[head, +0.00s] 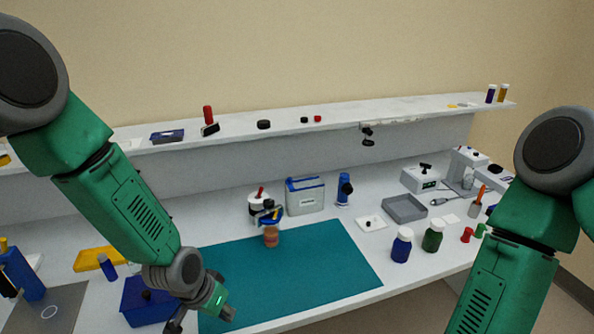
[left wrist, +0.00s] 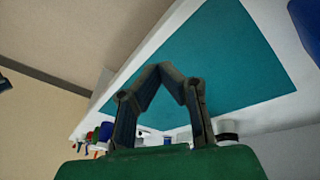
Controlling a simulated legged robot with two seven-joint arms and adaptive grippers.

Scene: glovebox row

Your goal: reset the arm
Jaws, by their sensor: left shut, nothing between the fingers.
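My left arm (head: 140,210) comes in from the left and reaches down over the front left of the bench. Its gripper (head: 175,322) is partly cut off by the bottom edge, near the blue bin (head: 140,302) and the left edge of the teal mat (head: 300,265). In the left wrist view the left gripper's dark fingers (left wrist: 166,70) meet at their tips, with nothing held between them. The mat shows behind them. My right arm (head: 505,285) comes down at the right; its gripper is outside the picture.
An orange-brown jar (head: 270,238) stands on the mat's back edge. Blue (head: 401,246) and green (head: 433,237) bottles stand right of the mat. A grey tray (head: 404,208) lies behind them. A shelf (head: 340,112) with small items spans the back. Most of the mat is clear.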

